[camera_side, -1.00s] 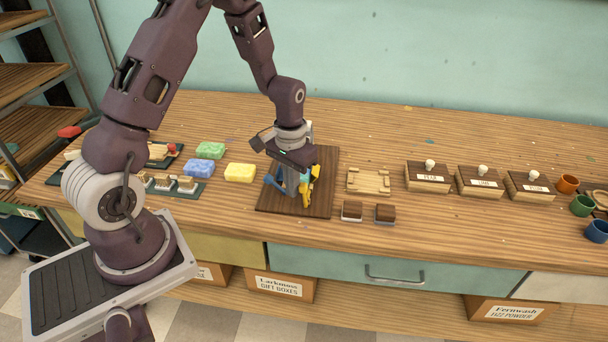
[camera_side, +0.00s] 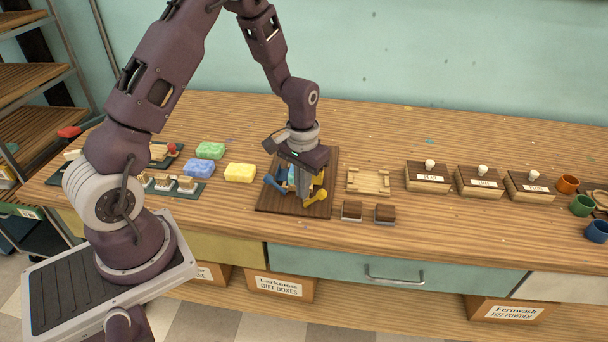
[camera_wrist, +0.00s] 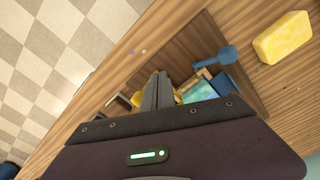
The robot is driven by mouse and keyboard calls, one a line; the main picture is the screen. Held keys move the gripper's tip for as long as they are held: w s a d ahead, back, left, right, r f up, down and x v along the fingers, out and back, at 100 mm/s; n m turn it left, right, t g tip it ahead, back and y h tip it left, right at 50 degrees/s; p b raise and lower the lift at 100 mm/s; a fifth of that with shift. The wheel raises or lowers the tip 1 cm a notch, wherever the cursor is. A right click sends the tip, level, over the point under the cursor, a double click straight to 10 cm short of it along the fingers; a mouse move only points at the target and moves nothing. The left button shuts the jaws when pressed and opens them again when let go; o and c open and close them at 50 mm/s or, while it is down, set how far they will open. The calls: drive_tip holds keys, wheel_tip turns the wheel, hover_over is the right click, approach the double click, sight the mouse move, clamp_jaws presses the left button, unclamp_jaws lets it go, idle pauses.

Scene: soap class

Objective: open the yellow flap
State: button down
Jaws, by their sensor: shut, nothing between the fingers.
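The yellow flap (camera_side: 317,197) is on the right side of a small mould on a dark wooden board (camera_side: 327,160). In the wrist view only a little yellow (camera_wrist: 178,97) shows beside the fingers. The blue flap (camera_side: 274,183) sticks out on the mould's left and shows in the wrist view (camera_wrist: 229,55). A teal block (camera_wrist: 200,92) sits in the mould. My gripper (camera_side: 303,196) is shut and empty, pointing down just left of the yellow flap; I cannot tell whether they touch.
A wooden tray (camera_side: 368,181) stands right of the board, with two brown-topped blocks (camera_side: 352,210) in front. A yellow sponge-like bar (camera_side: 240,172) lies to the left. Labelled boxes (camera_side: 428,178) stand farther right. The counter's front strip is mostly clear.

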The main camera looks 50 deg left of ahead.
wheel_tip(320, 180, up, 7)
drive_tip(key=shift+s+a, duration=0.3)
idle(0.4)
drive_tip(key=shift+r, duration=0.1)
drive_tip(key=s+d+r+m+t, duration=0.1)
drive_tip(key=s+d+r+t, duration=0.2)
drive_tip(key=r, duration=0.5)
drive_tip(key=s+d+r+m, duration=0.1)
drive_tip(key=s+d+r, duration=0.2)
drive_tip(key=s+r, duration=0.35)
drive_tip(key=s+d+r+m+t, duration=0.1)
drive_tip(key=s+d+r+t, duration=0.1)
drive_tip(key=s, duration=0.9)
wheel_tip(320, 180, up, 2)
drive_tip(key=shift+s+d+r+t, duration=0.2)
drive_tip(key=shift+s+d+t, duration=0.1)
drive_tip(key=shift+d, duration=0.55)
